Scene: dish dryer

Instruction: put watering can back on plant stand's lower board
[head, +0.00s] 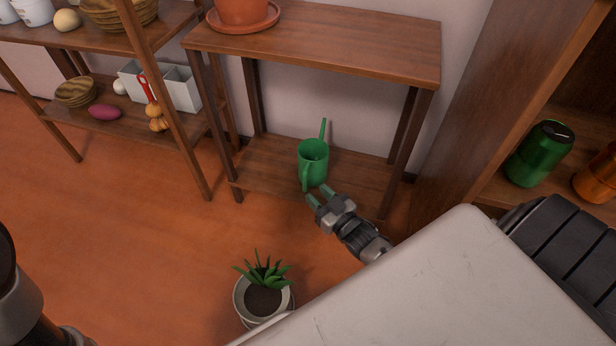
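The green watering can (314,164) appears to stand upright on the lower board (262,160) of the wooden plant stand. Its spout points to the back and its handle faces me. My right gripper (319,193) is just in front of the can, close to the handle's lower end. Its two fingers are apart with nothing visible between them. I cannot tell whether a fingertip touches the can. Part of my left arm shows at the left edge, but its gripper is out of view.
A terracotta pot (242,12) on a saucer stands on the stand's top board (340,42). A potted plant (264,290) is on the floor in front. A shelf with bowls and vegetables is at left. A cabinet with a green canister (540,155) is at right.

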